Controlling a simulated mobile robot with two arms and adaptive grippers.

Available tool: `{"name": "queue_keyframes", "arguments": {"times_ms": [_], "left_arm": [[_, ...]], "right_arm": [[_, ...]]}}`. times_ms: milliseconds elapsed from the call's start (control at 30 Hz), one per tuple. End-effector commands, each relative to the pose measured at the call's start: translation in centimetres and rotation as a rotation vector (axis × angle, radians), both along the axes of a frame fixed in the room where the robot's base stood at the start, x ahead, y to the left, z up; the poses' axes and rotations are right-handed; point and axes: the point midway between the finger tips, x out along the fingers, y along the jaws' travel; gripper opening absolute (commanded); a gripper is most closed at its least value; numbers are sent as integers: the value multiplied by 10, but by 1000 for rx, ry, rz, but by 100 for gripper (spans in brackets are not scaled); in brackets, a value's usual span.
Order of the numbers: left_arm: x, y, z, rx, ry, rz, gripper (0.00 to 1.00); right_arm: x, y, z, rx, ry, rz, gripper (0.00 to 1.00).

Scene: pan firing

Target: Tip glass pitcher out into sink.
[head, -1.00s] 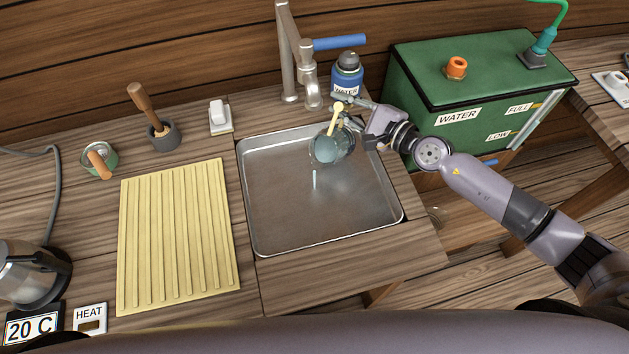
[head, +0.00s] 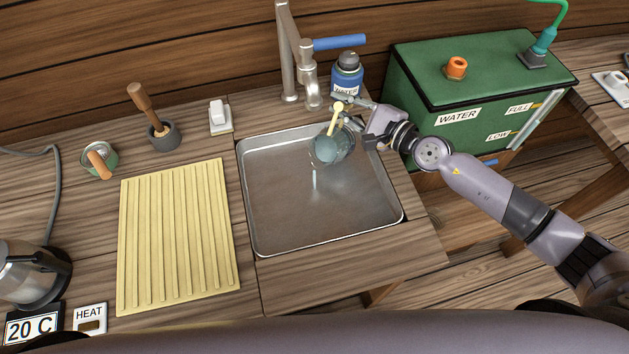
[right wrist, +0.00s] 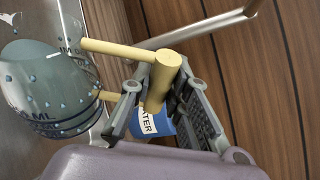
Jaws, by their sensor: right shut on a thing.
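The glass pitcher (head: 331,150) is tilted over the upper right part of the metal sink (head: 318,215), its mouth toward the sink. A thin pale streak shows below it, over the basin. My right gripper (head: 352,114) is shut on the pitcher's pale yellow handle (head: 336,116). In the right wrist view the handle (right wrist: 163,77) sits between the fingers (right wrist: 168,105), and the clear pitcher body (right wrist: 50,95) carries blue droplets and markings. How much liquid is inside cannot be told. My left gripper does not show.
The faucet (head: 290,60) with a blue lever stands behind the sink, and a blue water bottle (head: 347,75) stands close behind the pitcher. A green water tank (head: 470,75) is at the right. A yellow ribbed mat (head: 178,235) lies left of the sink.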

Motion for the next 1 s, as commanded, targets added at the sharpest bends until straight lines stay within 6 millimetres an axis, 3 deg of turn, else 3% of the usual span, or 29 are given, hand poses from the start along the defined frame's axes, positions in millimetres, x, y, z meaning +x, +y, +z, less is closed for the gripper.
{"name": "queue_keyframes", "arguments": {"times_ms": [467,1000], "left_arm": [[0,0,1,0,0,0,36],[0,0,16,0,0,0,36]], "right_arm": [[0,0,3,0,-5,-1,0],[-9,7,12,-57,-87,-1,0]]}}
